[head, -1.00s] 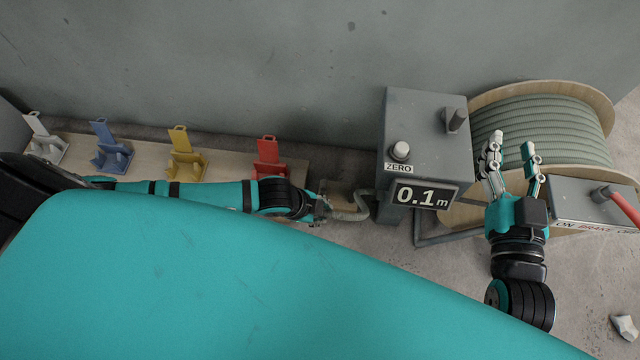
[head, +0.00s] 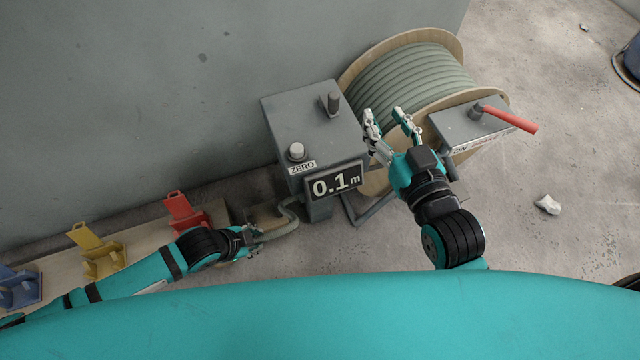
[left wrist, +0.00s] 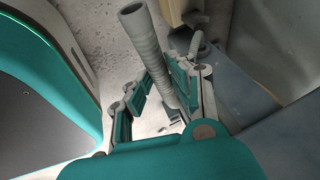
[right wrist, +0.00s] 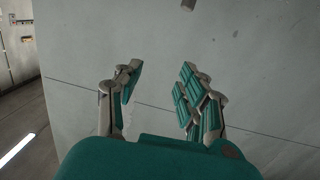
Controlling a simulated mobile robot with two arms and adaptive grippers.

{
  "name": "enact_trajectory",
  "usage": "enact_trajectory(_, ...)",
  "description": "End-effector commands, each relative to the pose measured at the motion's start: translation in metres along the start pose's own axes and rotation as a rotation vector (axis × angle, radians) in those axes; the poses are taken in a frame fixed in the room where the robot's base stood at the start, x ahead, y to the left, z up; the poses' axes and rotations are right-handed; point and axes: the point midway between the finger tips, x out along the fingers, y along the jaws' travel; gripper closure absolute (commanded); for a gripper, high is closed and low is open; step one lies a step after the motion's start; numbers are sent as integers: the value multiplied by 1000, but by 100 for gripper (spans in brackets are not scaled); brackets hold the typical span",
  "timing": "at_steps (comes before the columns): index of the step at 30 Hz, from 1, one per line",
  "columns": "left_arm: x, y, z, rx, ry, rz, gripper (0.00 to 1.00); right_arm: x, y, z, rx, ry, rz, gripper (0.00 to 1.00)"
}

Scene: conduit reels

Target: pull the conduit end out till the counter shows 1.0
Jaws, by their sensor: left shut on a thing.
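The grey ribbed conduit (head: 287,224) comes out low at the left of the counter box (head: 308,128). My left gripper (head: 253,236) is shut on the conduit; in the left wrist view the conduit (left wrist: 145,42) runs between the fingers, its open end sticking up beyond them. The counter display (head: 335,183) reads 0.1 m. A white knob (head: 296,151) beside the ZERO label sits on the box. The conduit reel (head: 411,82) stands behind the box at the right. My right gripper (head: 386,117) is open and empty in front of the reel; its spread fingers show in the right wrist view (right wrist: 158,85).
A grey brake box (head: 462,128) with a red lever (head: 510,118) stands right of my right gripper. Red (head: 185,212), yellow (head: 97,252) and blue (head: 18,288) holders stand on a board at the left. A stone (head: 547,204) lies on open floor at right.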

Motion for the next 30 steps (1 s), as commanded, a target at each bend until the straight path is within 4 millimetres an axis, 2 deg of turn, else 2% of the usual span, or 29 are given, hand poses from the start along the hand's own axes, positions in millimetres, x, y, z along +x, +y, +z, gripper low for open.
enact_trajectory(24,-1,1,0,0,0,0,100,0,0,0,0,-8,0,60)
enact_trajectory(30,-6,10,4,-2,-1,1,100,-7,4,28,-2,-166,9,60)
